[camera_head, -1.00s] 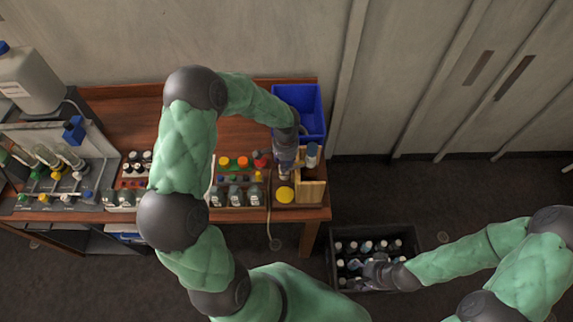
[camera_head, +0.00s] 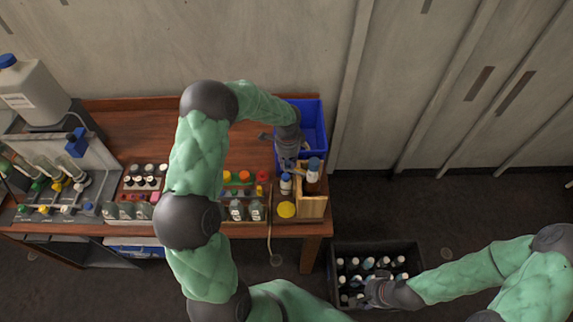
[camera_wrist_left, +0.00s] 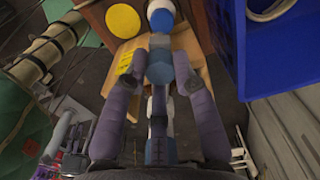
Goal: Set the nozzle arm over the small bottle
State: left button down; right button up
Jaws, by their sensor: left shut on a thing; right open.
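The small bottle (camera_head: 286,185), white with a blue cap, stands upright at the right end of the bench beside a wooden stand (camera_head: 314,206). My left gripper (camera_head: 288,164) is just behind and above it. A white and blue bottle top (camera_wrist_left: 160,14) shows beyond the fingertips in the left wrist view. There my left gripper (camera_wrist_left: 160,66) is shut on a grey-blue piece (camera_wrist_left: 159,68); I cannot tell for sure whether this is the nozzle arm, as the fingers hide much of it. My right gripper (camera_head: 370,292) is open at the black crate, its fingers partly hidden among the bottles.
A larger blue-capped bottle (camera_head: 313,171) stands at the wooden stand. A yellow disc (camera_head: 286,210) lies in front of the small bottle. A blue bin (camera_head: 316,123) is close behind. Racks of bottles (camera_head: 147,180) line the bench. A black crate (camera_head: 418,252) with several bottles stands on the floor.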

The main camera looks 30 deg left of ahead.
pick_arm(q)
jog(key=shift+w, duration=0.2)
dwell(0.4)
jog(key=c, duration=1)
grip_release()
jog(key=shift+r, duration=0.1)
notch_tip(320, 180, up, 12)
jog(key=shift+f, duration=0.1)
